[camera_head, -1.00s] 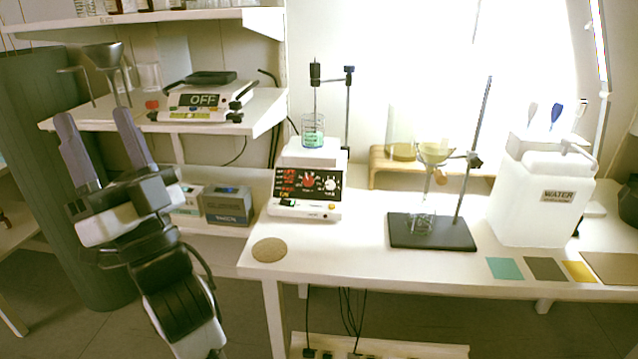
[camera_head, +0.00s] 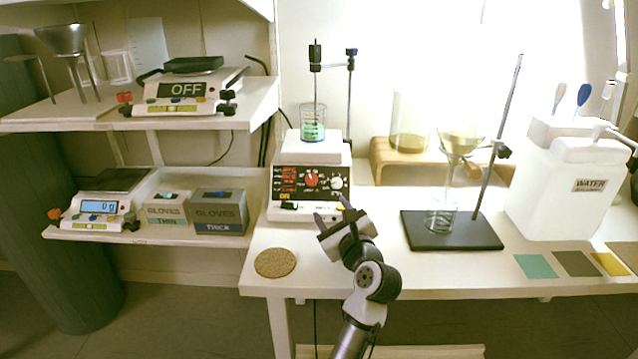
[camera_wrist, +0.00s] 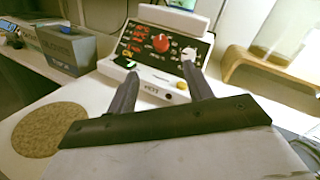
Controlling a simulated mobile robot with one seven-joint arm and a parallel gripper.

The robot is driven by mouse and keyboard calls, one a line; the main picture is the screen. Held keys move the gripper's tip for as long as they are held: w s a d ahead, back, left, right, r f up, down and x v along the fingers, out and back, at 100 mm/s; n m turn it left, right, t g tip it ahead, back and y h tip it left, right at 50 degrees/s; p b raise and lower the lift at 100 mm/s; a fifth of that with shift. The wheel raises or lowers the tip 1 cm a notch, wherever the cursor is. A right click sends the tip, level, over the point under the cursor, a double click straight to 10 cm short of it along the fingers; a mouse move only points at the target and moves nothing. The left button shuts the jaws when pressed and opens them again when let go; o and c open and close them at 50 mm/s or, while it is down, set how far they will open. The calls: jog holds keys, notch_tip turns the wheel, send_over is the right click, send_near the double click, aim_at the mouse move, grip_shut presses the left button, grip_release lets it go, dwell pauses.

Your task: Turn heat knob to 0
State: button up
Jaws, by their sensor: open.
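The hot plate (camera_head: 292,212) stands on the white bench with a dark front panel. The panel has red displays, a red knob (camera_head: 312,180) and a white knob (camera_head: 336,183); which one sets heat I cannot read. The wrist view shows the red knob (camera_wrist: 161,43) left of the white knob (camera_wrist: 189,54). A beaker of green liquid (camera_head: 312,131) sits on top of the plate. My gripper (camera_head: 332,214) is open and empty, in front of the panel and apart from the knobs. In the wrist view its fingers (camera_wrist: 163,88) point toward the panel, below the knobs.
A round cork mat (camera_head: 275,263) lies left of my gripper. A metal rod (camera_head: 349,105) rises behind the hot plate. Glove boxes (camera_head: 221,211) stand on the left shelf.

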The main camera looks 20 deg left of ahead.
aim_at(312, 180)
jog(key=p+x, duration=0.1)
jog(key=x, duration=1.2)
jog(key=shift+w+a, duration=0.15)
jog(key=shift+w, duration=0.1)
jog(key=shift+c, duration=0.2)
jog(key=c, duration=0.9)
